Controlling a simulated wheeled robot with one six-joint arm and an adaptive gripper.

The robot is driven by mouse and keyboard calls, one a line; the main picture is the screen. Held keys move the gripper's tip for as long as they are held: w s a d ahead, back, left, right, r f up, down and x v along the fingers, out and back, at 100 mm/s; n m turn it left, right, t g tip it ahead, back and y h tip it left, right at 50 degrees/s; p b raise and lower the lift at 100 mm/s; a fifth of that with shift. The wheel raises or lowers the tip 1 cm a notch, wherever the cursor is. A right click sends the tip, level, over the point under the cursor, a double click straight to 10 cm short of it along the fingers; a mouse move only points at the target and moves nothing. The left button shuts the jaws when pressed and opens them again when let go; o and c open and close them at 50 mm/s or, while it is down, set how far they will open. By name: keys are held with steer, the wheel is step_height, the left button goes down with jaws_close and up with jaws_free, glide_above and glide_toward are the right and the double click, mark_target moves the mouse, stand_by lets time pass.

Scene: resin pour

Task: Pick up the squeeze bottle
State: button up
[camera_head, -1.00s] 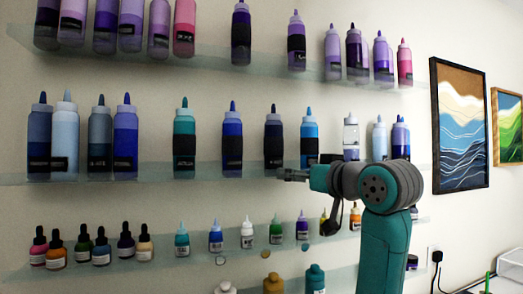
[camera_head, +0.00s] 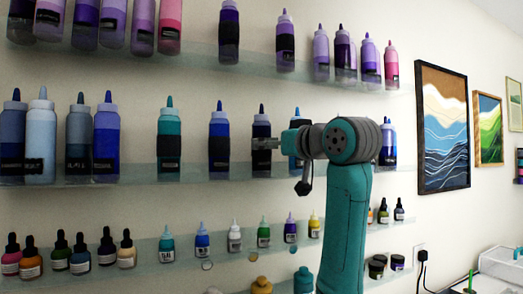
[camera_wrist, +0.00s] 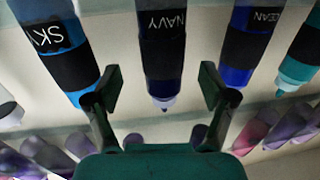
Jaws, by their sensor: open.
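Several squeeze bottles stand on glass shelves against the wall. In the wrist view, the dark blue bottle labelled NAVY (camera_wrist: 162,58) shows upside down between the two fingers of my gripper (camera_wrist: 160,90). The fingers are open and apart, and nothing is held. In the head view, my gripper (camera_head: 262,143) is at mid-height in front of the same dark bottle (camera_head: 261,128) on the middle shelf and hides part of it. How far it is from the bottle is unclear.
The SKY bottle (camera_wrist: 62,50) and the OCEAN bottle (camera_wrist: 246,50) stand on either side of it. A teal bottle (camera_head: 171,128) is farther left on the middle shelf (camera_head: 140,175). Small bottles fill the lower shelf. Framed pictures (camera_head: 442,130) hang at the right.

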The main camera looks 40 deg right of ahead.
steer(key=shift+w+d+f, duration=0.1)
steer(key=shift+w, duration=1.1)
steer(key=shift+w+d+f, duration=0.1)
steer(key=shift+w, duration=1.05)
steer(key=c, duration=1.4)
